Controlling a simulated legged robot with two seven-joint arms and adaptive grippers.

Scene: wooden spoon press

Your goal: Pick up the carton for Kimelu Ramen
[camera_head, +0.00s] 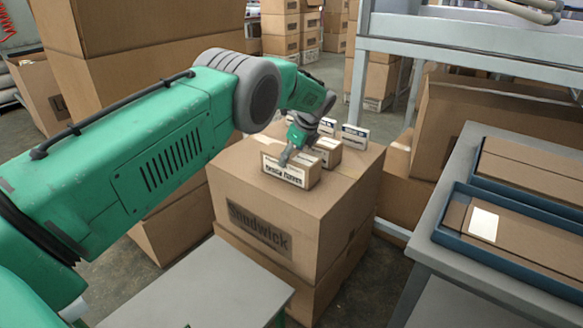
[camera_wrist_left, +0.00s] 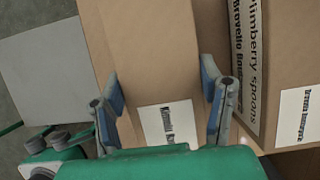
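In the left wrist view a brown carton (camera_wrist_left: 150,55) lies between my left gripper's fingers. Its white label (camera_wrist_left: 168,122) reads "Kimelu" and is partly cut off by my gripper. My left gripper (camera_wrist_left: 163,95) is open, with one blue-padded finger at each side of this carton; I cannot tell whether the pads touch it. In the head view my left gripper (camera_head: 287,158) is down at a small front carton (camera_head: 290,173) on top of the large Shudwick box (camera_head: 262,215). That carton's front label is too small to read surely. My right gripper is not in view.
Other small labelled cartons (camera_head: 327,151) (camera_head: 354,137) stand close behind on the same box. A carton marked "spoons" (camera_wrist_left: 248,60) is right of the fingers in the wrist view. A grey table (camera_head: 210,290) is in front, and a shelf with blue trays (camera_head: 510,240) is at right.

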